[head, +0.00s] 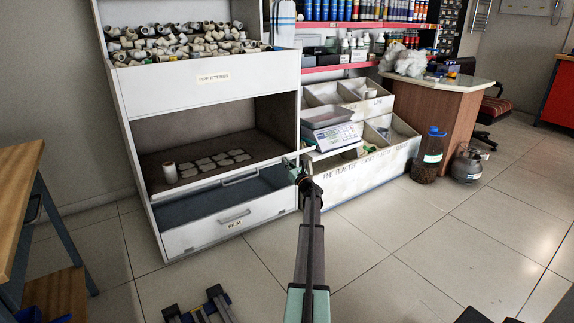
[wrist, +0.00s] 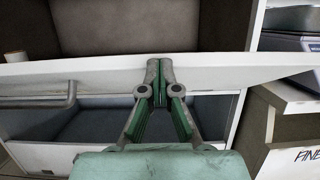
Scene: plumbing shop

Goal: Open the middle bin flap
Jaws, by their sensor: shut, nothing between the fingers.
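The white cabinet has stacked bins. Its middle bin (head: 185,137) shows a dark open interior with small pale discs and a white roll inside. A thin white front panel (head: 168,191) with a bar handle (head: 240,179) runs along its front edge. The panel crosses the wrist view (wrist: 220,67), with the handle at left (wrist: 45,102). My gripper (head: 304,170) is at the panel's right end. In the wrist view my gripper (wrist: 158,66) has its fingertips together and empty, overlapping the panel; contact cannot be told.
The lower bin (head: 200,240), labelled FILM, shows a blue-grey interior behind its handled front. Pipe fittings (head: 185,40) fill the top bin. A white bin unit (head: 375,172) with a scale (head: 335,138) stands close on the right. The tiled floor in front is mostly clear.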

